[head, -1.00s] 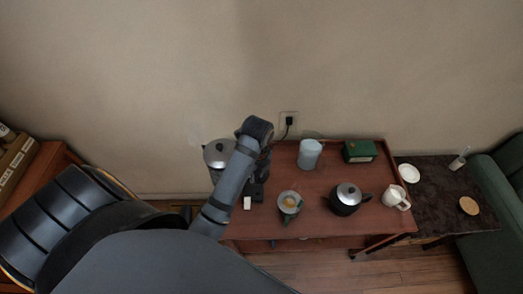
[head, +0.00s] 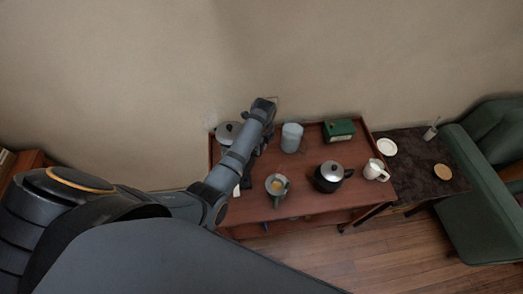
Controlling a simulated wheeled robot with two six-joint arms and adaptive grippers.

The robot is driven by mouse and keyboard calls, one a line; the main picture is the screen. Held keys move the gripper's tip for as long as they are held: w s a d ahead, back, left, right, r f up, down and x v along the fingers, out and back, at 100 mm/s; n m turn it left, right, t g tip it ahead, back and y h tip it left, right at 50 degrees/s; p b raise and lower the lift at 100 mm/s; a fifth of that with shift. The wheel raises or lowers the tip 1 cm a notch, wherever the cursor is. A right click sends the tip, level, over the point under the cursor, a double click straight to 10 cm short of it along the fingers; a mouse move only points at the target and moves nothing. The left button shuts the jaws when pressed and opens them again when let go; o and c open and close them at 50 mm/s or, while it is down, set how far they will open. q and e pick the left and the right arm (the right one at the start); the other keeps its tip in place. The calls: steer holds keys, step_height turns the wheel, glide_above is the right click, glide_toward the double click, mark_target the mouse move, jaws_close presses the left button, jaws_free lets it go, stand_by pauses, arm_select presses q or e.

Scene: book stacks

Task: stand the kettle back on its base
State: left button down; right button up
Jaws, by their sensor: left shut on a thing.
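The silver kettle (head: 228,131) with a dark knob is at the back left of the wooden cart (head: 300,203), its body partly hidden by my left arm. My left gripper (head: 254,150) is just right of it, mostly hidden behind my own forearm, and is shut on the kettle. A dark flat piece (head: 247,180), which looks like the base, lies on the cart below my arm, partly covered. I cannot tell how high the kettle is above the cart. My right gripper is out of view.
A grey-green mug (head: 277,187), black teapot (head: 330,176), white jug (head: 375,170), translucent pitcher (head: 291,138) and green box (head: 339,130) stand on the cart. A small white item (head: 236,190) lies beside the base. A dark side table (head: 420,165) and green armchair (head: 485,210) are right.

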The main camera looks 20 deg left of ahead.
arm_select(q)
steer(key=shift+w+f, duration=0.15)
steer(key=shift+w, duration=0.15)
steer(key=shift+w+f, duration=0.1)
steer(key=shift+f, duration=0.1)
steer(key=f, duration=0.3)
steer(key=shift+w+f, duration=0.25)
steer(key=shift+f, duration=0.05)
steer(key=c, duration=1.2)
jaws_free()
steer(key=shift+s+d, duration=0.1)
steer(key=shift+s, duration=0.05)
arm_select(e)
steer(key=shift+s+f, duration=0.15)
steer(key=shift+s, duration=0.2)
arm_select(q)
steer(key=shift+r, duration=0.1)
step_height(320, 180, up, 12)
steer(key=shift+d+b, duration=0.35)
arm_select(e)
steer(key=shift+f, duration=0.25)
arm_select(q)
steer(key=shift+s, duration=0.1)
